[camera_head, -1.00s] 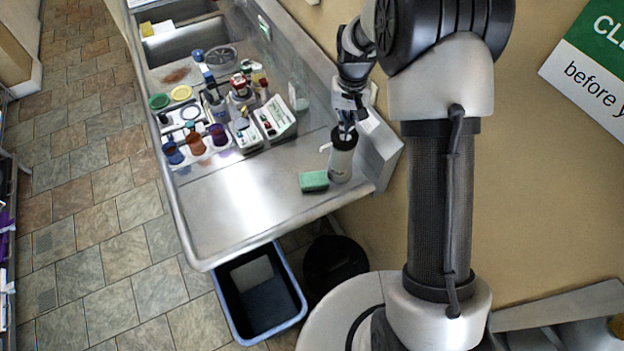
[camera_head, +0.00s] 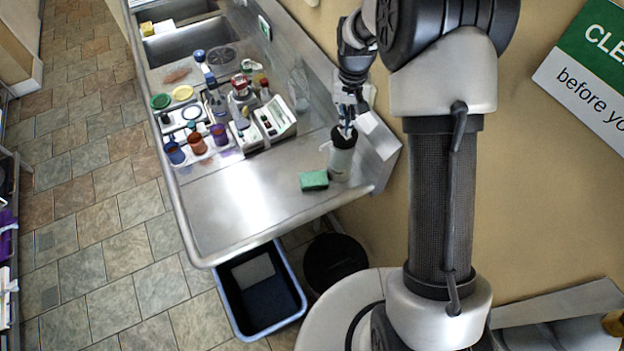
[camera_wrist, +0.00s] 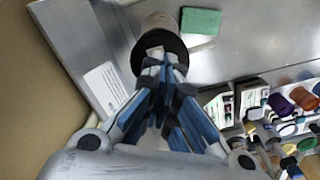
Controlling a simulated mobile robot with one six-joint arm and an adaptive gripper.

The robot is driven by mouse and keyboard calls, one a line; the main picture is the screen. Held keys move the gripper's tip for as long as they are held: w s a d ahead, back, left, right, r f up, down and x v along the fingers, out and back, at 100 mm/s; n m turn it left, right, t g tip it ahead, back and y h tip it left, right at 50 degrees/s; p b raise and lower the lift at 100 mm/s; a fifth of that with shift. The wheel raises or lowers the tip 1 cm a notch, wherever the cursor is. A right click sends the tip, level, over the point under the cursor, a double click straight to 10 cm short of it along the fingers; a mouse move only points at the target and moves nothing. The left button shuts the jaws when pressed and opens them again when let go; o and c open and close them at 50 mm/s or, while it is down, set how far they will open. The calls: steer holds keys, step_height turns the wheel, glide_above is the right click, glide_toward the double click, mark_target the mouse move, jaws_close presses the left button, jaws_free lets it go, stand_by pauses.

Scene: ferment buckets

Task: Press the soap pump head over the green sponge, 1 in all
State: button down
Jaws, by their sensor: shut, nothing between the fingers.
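The soap pump bottle (camera_head: 340,163) stands upright at the right end of the steel counter, pale with a dark top. The green sponge (camera_head: 314,180) lies on the counter just left of its base. My gripper (camera_head: 346,131) points down at the bottle's top, shut and empty. In the wrist view, the fingertips of my gripper (camera_wrist: 166,62) are over the dark top of the bottle (camera_wrist: 160,42) and hide part of it. Whether they touch the pump head I cannot tell. The sponge (camera_wrist: 201,21) shows beside the bottle there.
Coloured cups (camera_head: 197,143), bottles and a boxed device (camera_head: 270,122) crowd the counter to the left. The steel counter (camera_head: 235,205) is bare toward its front. A blue-rimmed bin (camera_head: 231,312) stands on the floor below. The wall is close behind the bottle.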

steer(key=shift+r, duration=0.15)
step_height(320, 180, up, 6)
steer(key=p, duration=0.4)
stand_by(0.4)
steer(key=s+r+t+b, duration=0.1)
steer(key=s+r+b, duration=0.35)
steer(key=s, duration=0.25)
steer(key=s+r+t+b, duration=0.2)
steer(key=s+r+b, duration=0.1)
steer(key=s+b, duration=0.4)
steer(key=s+f+b, duration=0.3)
steer(key=s, duration=0.5)
steer(key=s+f+n+t+b, duration=0.1)
steer(key=s+f+b, duration=0.2)
steer(key=s, duration=0.6)
steer(key=shift+t, duration=0.3)
